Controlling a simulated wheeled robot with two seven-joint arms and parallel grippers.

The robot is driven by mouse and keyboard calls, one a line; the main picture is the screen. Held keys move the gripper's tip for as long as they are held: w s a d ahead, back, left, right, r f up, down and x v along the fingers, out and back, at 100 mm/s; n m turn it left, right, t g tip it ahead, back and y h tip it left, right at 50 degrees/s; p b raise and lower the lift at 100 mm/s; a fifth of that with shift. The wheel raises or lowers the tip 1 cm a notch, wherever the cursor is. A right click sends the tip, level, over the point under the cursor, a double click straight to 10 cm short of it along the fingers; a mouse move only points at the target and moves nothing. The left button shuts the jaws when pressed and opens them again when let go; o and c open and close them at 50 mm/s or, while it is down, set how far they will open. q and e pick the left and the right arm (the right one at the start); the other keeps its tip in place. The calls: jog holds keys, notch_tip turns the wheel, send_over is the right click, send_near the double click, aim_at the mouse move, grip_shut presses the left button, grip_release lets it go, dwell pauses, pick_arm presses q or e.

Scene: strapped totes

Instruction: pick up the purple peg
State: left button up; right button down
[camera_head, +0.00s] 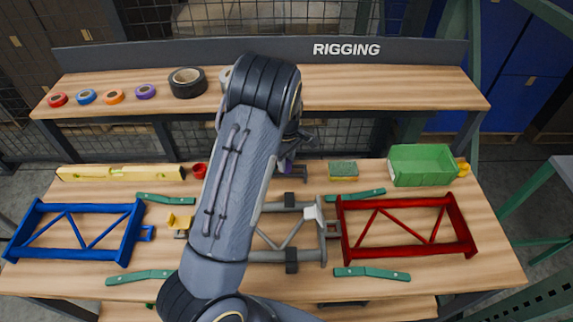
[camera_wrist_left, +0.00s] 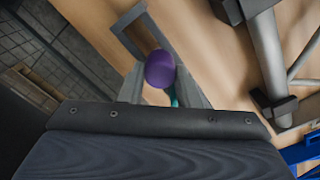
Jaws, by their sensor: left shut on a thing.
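The purple peg (camera_wrist_left: 160,69) shows its rounded purple end in the left wrist view, between the fingers of my left gripper (camera_wrist_left: 163,88). The gripper is shut on it. In the head view only a small bit of purple (camera_head: 287,166) shows beside my left gripper (camera_head: 290,160), at the back middle of the workbench. My left arm hides most of the peg and part of the grey frame (camera_head: 291,204). I cannot tell whether the peg touches the bench. My right gripper is not in view.
A blue frame (camera_head: 136,232) lies at left and a red frame (camera_head: 408,198) at right. A green bin (camera_head: 422,165), a sponge (camera_head: 343,170) and a yellow level (camera_head: 120,173) stand along the back. Tape rolls, including a black one (camera_head: 187,83), sit on the shelf (camera_head: 380,90).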

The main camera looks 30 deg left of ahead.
aim_at(288, 164)
pick_arm(q)
jog(key=shift+r+p, duration=0.3)
jog(key=shift+r, duration=0.1)
jog(key=r+p, duration=0.3)
jog(key=shift+s+d+r, duration=0.15)
jog(key=shift+d+r, duration=0.2)
jog(key=shift+r, duration=0.05)
jog(key=s+d+r+p, duration=0.1)
jog(key=s+d+r, duration=0.2)
jog(key=d+r, duration=0.2)
jog(key=s+d+r+p, duration=0.2)
jog(key=s+d+r, duration=0.2)
jog(key=d+r, duration=0.2)
notch_tip(288, 164, up, 2)
jog(key=shift+s+r, duration=0.2)
jog(key=shift+s, duration=0.1)
jog(key=shift+a, duration=0.1)
